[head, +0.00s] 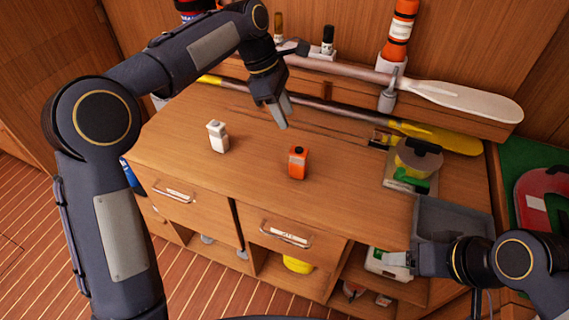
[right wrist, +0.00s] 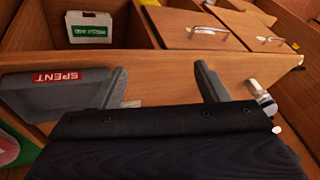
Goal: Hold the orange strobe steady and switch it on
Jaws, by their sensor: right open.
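The orange strobe (head: 297,164), a small upright block with a dark top, stands on the wooden counter (head: 250,160) near its front edge. My left gripper (head: 284,124) hangs over the counter, fingers pointing down, above and behind the strobe and apart from it. Its fingers overlap from this side, so its opening cannot be made out. My right gripper (head: 392,260) is low at the right, in front of the cabinet and well away from the strobe. In the right wrist view its two fingers (right wrist: 165,87) are spread with nothing between them. The strobe does not show there.
A similar white unit (head: 218,137) stands left of the strobe. Paddles (head: 450,97) lie along the back. A grey bin (head: 450,222), labelled SPENT in the right wrist view (right wrist: 55,95), is at the right. Drawers (head: 285,236) face forward. Counter around the strobe is clear.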

